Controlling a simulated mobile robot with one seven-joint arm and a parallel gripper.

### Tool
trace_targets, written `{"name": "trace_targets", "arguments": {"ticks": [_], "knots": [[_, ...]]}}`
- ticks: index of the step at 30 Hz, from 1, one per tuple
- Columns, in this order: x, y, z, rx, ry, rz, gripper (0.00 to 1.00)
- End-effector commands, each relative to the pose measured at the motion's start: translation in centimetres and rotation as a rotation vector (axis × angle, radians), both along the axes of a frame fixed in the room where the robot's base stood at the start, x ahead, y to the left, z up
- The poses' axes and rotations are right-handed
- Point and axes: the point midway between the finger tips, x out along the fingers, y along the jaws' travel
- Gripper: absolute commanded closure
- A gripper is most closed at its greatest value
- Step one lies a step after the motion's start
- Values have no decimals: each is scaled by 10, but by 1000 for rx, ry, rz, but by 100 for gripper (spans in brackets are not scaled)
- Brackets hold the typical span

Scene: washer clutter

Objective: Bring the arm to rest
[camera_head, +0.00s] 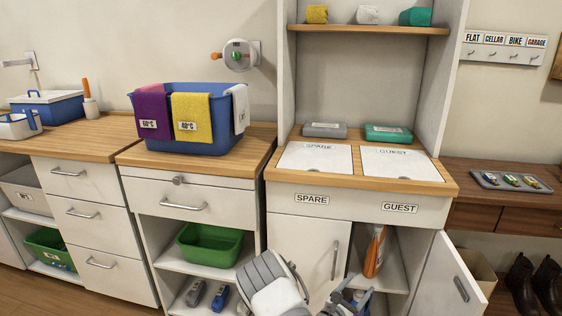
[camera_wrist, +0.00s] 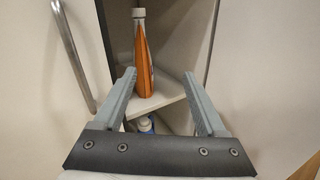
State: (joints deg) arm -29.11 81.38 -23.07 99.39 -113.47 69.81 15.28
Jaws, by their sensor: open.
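My gripper (camera_wrist: 158,90) is open and empty in the wrist view, with its two fingers apart. It points toward the open lower cabinet. An orange bottle (camera_wrist: 144,62) with a pale cap stands on the cabinet shelf beyond the fingertips; it does not touch them. The bottle also shows upright in the head view (camera_head: 374,252). In the head view my arm reaches in at the bottom centre, low in front of the cabinet, and my gripper (camera_head: 350,298) is partly cut off by the bottom edge.
The right cabinet door (camera_head: 453,283) stands open; the left door (camera_head: 308,258) is shut. A blue and white item (camera_wrist: 145,125) sits below the bottle's shelf. A blue basin (camera_head: 185,147) with cloths stands on the counter. Dark boots (camera_head: 535,283) stand at the right.

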Motion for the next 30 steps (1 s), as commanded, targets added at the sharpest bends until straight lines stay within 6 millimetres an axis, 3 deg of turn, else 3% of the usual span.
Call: {"name": "trace_targets", "arguments": {"ticks": [1, 8, 15, 22, 30], "knots": [[-2, -7, 18, 33, -30, -54, 26], [-27, -37, 87, 202, -161, -314, 26], [-72, -59, 148, 418, -288, -580, 26], [-121, -65, 192, 648, -394, -802, 26], [-178, -54, 233, 943, -505, -1014, 26]]}}
